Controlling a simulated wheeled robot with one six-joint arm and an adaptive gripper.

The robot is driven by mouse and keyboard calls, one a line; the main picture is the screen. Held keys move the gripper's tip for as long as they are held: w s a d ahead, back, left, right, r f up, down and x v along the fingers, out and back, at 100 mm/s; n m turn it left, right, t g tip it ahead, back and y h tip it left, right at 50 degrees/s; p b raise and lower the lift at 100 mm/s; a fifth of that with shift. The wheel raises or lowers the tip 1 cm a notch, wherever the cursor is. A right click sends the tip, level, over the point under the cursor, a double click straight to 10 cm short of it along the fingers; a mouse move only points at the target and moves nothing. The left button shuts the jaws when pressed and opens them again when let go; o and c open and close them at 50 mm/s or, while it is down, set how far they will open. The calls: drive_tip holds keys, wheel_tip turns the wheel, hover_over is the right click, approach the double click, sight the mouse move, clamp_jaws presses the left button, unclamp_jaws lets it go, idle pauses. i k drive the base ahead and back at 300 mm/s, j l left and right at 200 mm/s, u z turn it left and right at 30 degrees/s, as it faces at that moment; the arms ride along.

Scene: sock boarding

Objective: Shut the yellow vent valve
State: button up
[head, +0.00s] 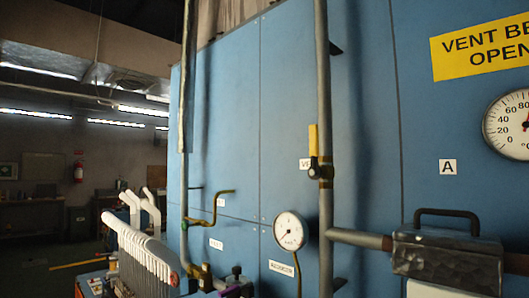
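The yellow vent valve (313,139) sits on a vertical grey pipe (323,75) in front of the blue cabinet, right of centre in the head view. Its yellow lever points straight up, in line with the pipe. The lever's dark pivot and the brass-coloured body (326,174) are below it. A white label, partly hidden by the valve, is just to its left. My gripper is not in view.
A pressure gauge (290,231) is below left of the valve. A handled metal block (447,257) and a horizontal pipe (358,238) are at lower right. White sock boards (143,250) stand at lower left. A dial thermometer (510,125) and yellow sign (483,48) are at right.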

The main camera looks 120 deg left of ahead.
sight(314, 172)
drive_tip(key=u, duration=3.4)
